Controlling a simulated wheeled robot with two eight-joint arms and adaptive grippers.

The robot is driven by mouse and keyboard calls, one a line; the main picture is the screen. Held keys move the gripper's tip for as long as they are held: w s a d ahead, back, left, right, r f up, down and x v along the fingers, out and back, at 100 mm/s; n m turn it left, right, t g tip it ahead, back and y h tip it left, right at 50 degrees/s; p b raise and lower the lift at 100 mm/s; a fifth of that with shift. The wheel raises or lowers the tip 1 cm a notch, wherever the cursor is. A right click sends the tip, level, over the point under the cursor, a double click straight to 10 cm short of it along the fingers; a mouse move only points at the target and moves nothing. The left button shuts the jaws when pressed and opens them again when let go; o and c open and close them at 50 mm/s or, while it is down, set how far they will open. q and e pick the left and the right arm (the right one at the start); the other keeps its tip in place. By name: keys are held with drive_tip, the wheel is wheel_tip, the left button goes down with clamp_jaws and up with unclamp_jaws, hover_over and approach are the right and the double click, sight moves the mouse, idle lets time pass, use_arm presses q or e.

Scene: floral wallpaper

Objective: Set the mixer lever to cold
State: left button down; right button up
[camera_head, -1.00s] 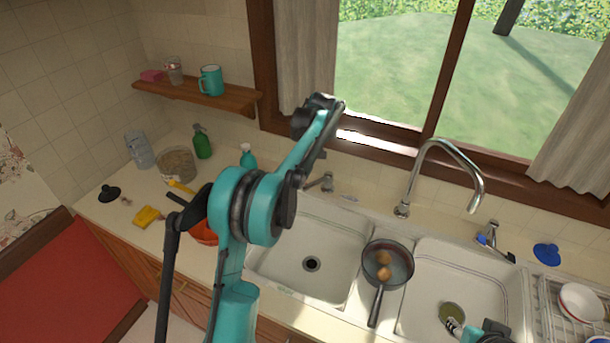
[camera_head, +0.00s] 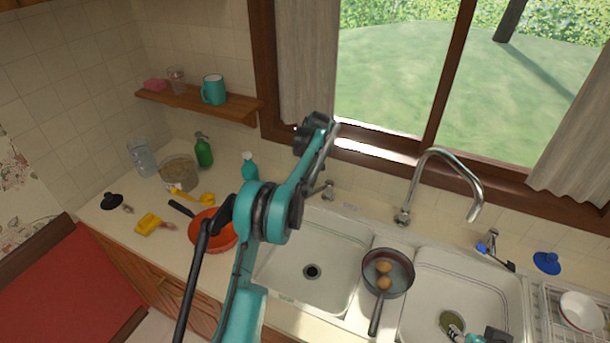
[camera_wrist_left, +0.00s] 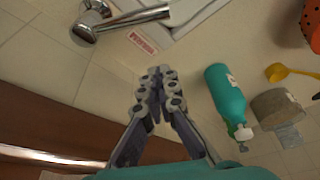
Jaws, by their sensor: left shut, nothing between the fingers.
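The chrome tap spout (camera_head: 470,170) stands behind the double sink. A chrome handle (camera_head: 323,189) stands to its left and another, with a blue part (camera_head: 490,244), to its right. In the left wrist view a chrome fitting with a bar-like lever (camera_wrist_left: 125,20) lies at the top left, with a red-and-white label (camera_wrist_left: 142,42) beside it. I cannot tell which setting it has. My left gripper (camera_wrist_left: 157,85) is shut and empty, apart from that fitting. In the head view my left arm hides its fingers. Part of my right arm's end (camera_head: 490,336) shows at the bottom edge; its jaws are unclear.
A teal bottle (camera_wrist_left: 226,92) stands close to my left gripper. A pan (camera_head: 388,270) with two round brown items sits on the sink divider. An orange colander (camera_head: 222,236), yellow sponge (camera_head: 150,222) and green bottle (camera_head: 203,152) are on the left counter. A dish rack (camera_head: 560,310) is at right.

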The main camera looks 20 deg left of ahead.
sight(318, 190)
use_arm(q)
drive_tip(key=b+x, duration=0.1)
drive_tip(key=x, duration=0.6)
drive_tip(key=shift+w+a+f, duration=0.1)
drive_tip(key=shift+a+f, duration=0.05)
drive_tip(key=shift+f, duration=0.25)
drive_tip(key=s+d, duration=0.2)
drive_tip(key=d, duration=0.1)
drive_tip(key=shift+d, duration=0.2)
drive_tip(key=shift+s+d, duration=0.1)
